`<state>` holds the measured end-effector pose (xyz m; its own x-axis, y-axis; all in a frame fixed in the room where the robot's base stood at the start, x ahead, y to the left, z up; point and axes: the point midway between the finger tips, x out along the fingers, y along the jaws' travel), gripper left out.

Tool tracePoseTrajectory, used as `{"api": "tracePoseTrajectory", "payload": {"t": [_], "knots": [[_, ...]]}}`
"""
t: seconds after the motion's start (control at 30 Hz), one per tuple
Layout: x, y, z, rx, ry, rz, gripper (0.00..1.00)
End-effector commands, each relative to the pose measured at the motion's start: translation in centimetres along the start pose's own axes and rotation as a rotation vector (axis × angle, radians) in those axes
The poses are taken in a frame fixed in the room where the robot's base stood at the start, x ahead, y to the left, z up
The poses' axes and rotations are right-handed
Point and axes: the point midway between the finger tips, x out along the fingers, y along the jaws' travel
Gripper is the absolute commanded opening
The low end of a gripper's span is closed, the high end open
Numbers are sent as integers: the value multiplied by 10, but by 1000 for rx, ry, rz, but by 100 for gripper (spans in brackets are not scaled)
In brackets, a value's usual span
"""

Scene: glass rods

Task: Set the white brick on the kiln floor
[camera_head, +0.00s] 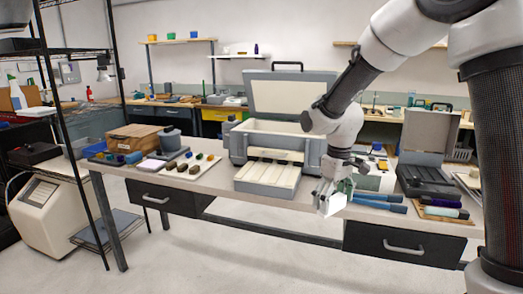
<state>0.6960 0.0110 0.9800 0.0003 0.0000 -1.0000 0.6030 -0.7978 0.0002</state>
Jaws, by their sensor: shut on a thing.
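My gripper (331,194) is shut on the white brick (333,204), a bright white block at its fingertips. It holds the brick in front of the table's front edge, right of the kiln. The grey kiln (237,145) stands on the table with its lid (290,92) raised. Its front is folded down, and a pale slatted surface (266,174) reaches toward me. The kiln floor inside is mostly hidden by its walls, and I cannot make it out clearly.
An open dark case (425,180) stands further right. Trays of small coloured pieces (192,168) lie left of the kiln. A drawer (405,240) sits below the tabletop.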

Motion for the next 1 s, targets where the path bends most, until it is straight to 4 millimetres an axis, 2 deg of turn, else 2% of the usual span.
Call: {"api": "tracePoseTrajectory", "payload": {"t": [0.13,0.23,0.4,0.5,0.63,1.0], "knots": [[34,28,-14,292,-7,-1,61],[69,53,-15,491,-9,-1,61],[117,81,2,603,-6,-1,61],[135,89,14,628,-3,0,61],[144,95,23,647,-1,0,61],[143,96,24,648,0,0,61]]}}
